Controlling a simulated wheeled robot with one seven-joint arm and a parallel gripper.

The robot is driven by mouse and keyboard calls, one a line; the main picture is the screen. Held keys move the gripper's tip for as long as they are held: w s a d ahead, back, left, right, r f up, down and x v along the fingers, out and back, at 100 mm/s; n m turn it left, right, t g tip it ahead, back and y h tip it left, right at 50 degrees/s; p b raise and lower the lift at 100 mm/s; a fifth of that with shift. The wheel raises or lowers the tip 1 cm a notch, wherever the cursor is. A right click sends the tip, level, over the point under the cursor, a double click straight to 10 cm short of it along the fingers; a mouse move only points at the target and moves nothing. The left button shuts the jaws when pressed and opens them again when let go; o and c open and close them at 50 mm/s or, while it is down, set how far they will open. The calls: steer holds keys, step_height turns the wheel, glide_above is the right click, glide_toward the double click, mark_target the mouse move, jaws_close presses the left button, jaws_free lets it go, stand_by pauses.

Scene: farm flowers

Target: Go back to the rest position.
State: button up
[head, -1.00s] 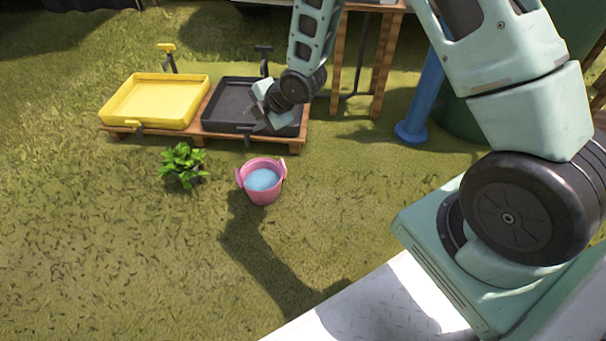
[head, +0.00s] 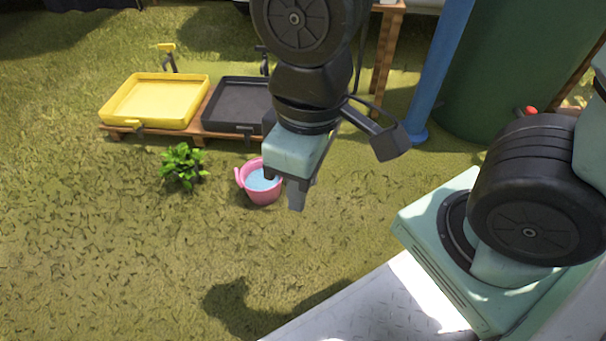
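My gripper (head: 299,194) hangs pointing down in the middle of the head view, in front of the right part of the pink bucket in the picture. Its grey fingers are seen nearly edge-on, so the gap between them cannot be made out. No object shows at the fingertips. My arm is folded back closer to my body, with its wrist and forearm above the gripper.
A pink bucket (head: 243,179) with blue contents stands on the grass, partly hidden by my gripper. A leafy plant (head: 183,166) is to its left. Behind are a yellow tray (head: 155,101) and a black tray (head: 236,105) on a low wooden stand. A blue post (head: 440,70) stands at right.

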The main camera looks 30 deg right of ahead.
steer(key=shift+r, duration=0.1)
step_height(320, 180, up, 51)
steer(key=p, duration=5.1)
